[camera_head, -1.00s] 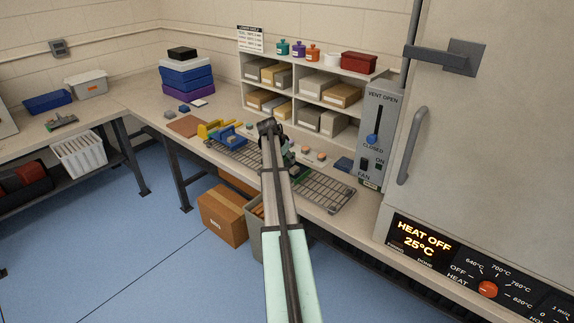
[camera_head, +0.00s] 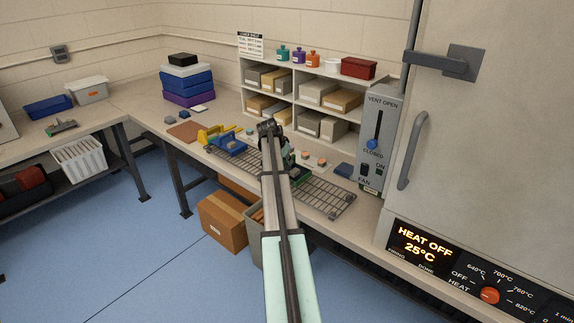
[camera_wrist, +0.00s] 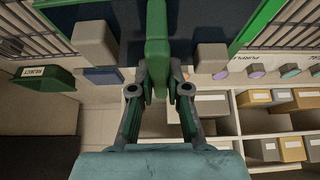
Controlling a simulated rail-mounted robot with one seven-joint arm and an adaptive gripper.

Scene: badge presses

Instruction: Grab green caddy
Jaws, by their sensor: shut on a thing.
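The green caddy (camera_head: 290,158) stands on the bench, mostly hidden behind my arm in the head view. In the wrist view its upright green handle (camera_wrist: 157,45) is between my fingers, with the green rim (camera_wrist: 262,18) and dark interior beyond. My gripper (camera_wrist: 160,88) is shut on this handle. In the head view my gripper (camera_head: 268,128) is over the wire rack area. I cannot tell whether the caddy's base touches the bench.
A blue caddy (camera_head: 230,146) and a yellow caddy (camera_head: 207,134) stand to the left. Shelves of boxes (camera_head: 300,95) rise behind, and a kiln (camera_head: 500,130) stands at right.

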